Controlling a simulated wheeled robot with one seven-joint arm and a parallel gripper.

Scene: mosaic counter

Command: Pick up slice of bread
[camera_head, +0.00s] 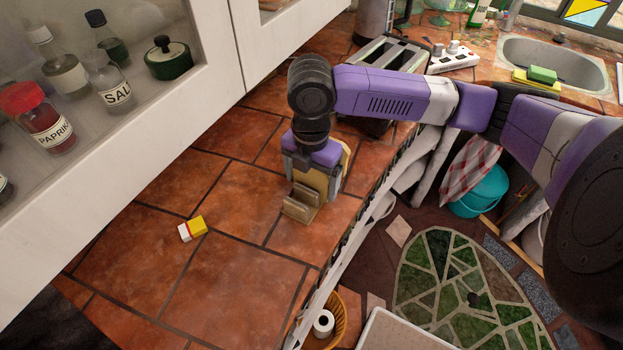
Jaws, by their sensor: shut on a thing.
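My gripper (312,182) points down over the tiled counter near its front edge. It is shut on a slice of bread (318,178), a tan, flat piece that shows partly between the fingers. The fingers and the purple wrist hide much of the slice. A small tan holder (301,204) with upright plates stands on the counter just below and in front of the gripper. I cannot tell whether the slice touches the holder.
A toaster (391,56) stands behind my arm, near a white power strip (452,57) and a sink (560,62). A small yellow, white and red box (193,228) lies on the counter at left. A glass-front cabinet (215,45) overhangs the upper left. The counter's middle is clear.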

